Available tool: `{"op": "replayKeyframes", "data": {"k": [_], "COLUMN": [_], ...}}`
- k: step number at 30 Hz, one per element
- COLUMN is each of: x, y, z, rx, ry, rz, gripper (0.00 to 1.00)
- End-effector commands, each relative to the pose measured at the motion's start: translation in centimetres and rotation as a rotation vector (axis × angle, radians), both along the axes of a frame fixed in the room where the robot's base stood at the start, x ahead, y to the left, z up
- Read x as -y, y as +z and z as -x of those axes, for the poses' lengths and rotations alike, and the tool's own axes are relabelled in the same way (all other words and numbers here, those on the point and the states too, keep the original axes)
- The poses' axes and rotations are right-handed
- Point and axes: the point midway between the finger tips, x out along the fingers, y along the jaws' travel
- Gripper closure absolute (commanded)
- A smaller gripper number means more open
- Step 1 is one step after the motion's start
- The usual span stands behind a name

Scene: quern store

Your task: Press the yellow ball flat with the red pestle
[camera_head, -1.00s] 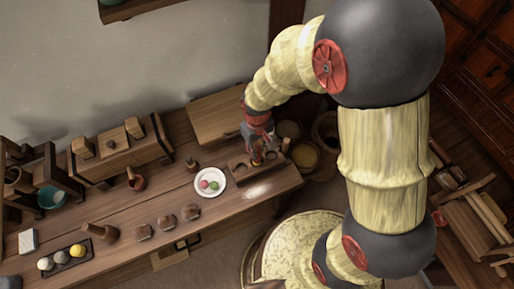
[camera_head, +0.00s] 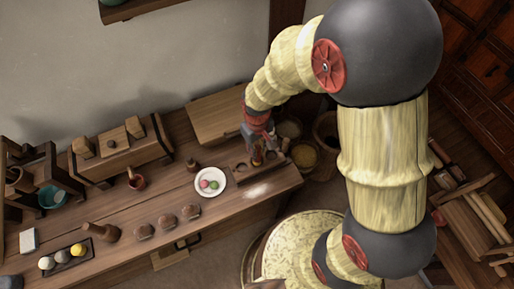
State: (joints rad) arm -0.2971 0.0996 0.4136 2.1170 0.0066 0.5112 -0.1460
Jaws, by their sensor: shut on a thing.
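The yellow ball (camera_head: 82,250) sits at the right end of a dark tray (camera_head: 62,264) at the front left of the bench, with a white and a pale ball beside it. My gripper (camera_head: 258,153) is far to the right of it, low over a wooden block with hollows (camera_head: 240,172). It is shut on a small upright brown-orange thing that looks like a pestle. The thing is mostly hidden, and I cannot tell if it is the red pestle or if it still touches the block.
A white plate (camera_head: 211,193) with a pink and a green ball lies left of the block. Several brown moulds (camera_head: 167,222) line the front edge. A red cup (camera_head: 137,184), a brown wooden piece (camera_head: 105,233) and a wooden press (camera_head: 120,160) stand further left. Pale powder lies near the right end.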

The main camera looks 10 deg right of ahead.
Motion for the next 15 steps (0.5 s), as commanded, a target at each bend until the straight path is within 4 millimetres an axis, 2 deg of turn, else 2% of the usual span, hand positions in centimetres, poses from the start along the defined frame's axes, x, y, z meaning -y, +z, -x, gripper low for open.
{"op": "replayKeyframes", "data": {"k": [15], "x": [-0.01], "y": [-0.87], "z": [-0.01], "rx": [0.0], "ry": [0.0], "rz": [0.0], "gripper": [1.0]}}
